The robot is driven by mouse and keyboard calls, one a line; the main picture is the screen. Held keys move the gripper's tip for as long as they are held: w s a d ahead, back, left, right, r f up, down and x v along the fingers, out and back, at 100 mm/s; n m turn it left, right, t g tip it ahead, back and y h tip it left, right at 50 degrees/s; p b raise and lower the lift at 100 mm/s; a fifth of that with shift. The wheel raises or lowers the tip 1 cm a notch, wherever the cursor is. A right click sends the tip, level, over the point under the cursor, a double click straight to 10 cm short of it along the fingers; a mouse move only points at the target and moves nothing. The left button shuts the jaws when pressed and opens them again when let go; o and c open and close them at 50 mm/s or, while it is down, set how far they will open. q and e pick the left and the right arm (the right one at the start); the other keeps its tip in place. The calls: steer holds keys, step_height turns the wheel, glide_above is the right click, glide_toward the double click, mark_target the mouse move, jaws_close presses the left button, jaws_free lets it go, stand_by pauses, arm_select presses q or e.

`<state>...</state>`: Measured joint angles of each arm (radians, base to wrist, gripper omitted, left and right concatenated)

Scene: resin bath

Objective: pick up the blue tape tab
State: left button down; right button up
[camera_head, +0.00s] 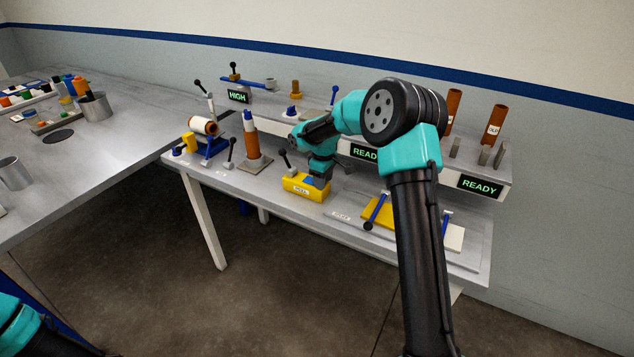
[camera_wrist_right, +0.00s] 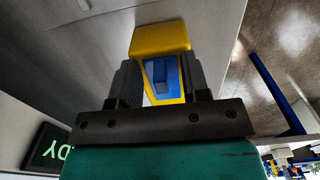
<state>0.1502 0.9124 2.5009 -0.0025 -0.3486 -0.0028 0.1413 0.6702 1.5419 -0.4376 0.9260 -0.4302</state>
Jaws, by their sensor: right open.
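In the head view the yellow block (camera_head: 304,191) carries a label and stands on the light bench, and the tab is mostly hidden by my gripper. My right gripper (camera_head: 318,178) points down at the block. In the wrist view its two dark fingers (camera_wrist_right: 160,66) are open, one on either side of the tab. I cannot tell whether they touch anything. My left gripper is out of view; only a teal piece of that arm shows at lower left.
A yellow plate with blue clamp bars (camera_head: 377,207) lies to the right. A raised shelf with READY displays (camera_head: 480,187) runs behind. A metal table (camera_head: 110,150) stands at left.

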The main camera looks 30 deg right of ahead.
stand_by(0.3)
jaws_close()
stand_by(0.5)
steer(key=shift+r, duration=0.5)
step_height(320, 180, up, 3)
steer(key=shift+f, duration=0.2)
steer(key=s+a+r, duration=0.1)
steer(key=s+a, duration=0.7)
steer(key=s, duration=0.5)
steer(key=shift+s+a+r, duration=0.2)
steer(key=shift+s+a, duration=0.05)
steer(key=shift+s, duration=0.05)
